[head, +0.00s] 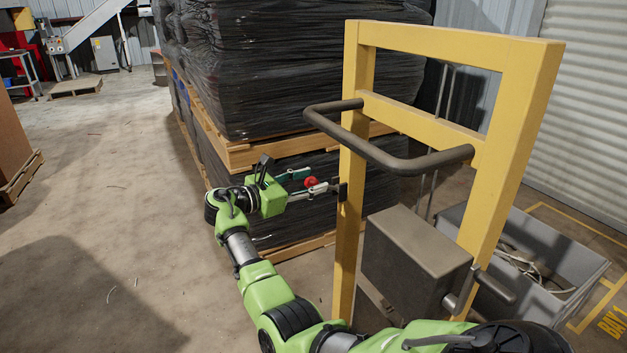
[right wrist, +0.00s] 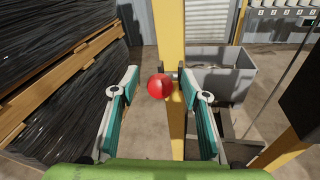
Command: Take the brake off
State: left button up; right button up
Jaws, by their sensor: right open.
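A red ball knob (head: 311,182) sits beside the left post of a yellow frame (head: 349,225), near a small dark bracket on that post. My right gripper (head: 322,184) reaches in from the left, level with the knob. In the right wrist view the red knob (right wrist: 160,87) lies between the two open fingers of my right gripper (right wrist: 158,74), with a gap on either side. A short grey stub shows behind the knob at the yellow post (right wrist: 172,40). The rest of the lever is hidden. My left gripper is not in view.
A dark handlebar (head: 390,153) juts from the frame above my gripper. A grey-brown box (head: 415,255) sits inside the frame. Wrapped pallet stacks (head: 270,70) stand close behind. A grey bin (head: 565,245) with cables is at right.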

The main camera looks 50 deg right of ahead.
jog(key=a+r, duration=0.1)
jog(key=a, duration=0.9)
jog(key=shift+w+a+r, duration=0.25)
jog(key=shift+w, duration=0.2)
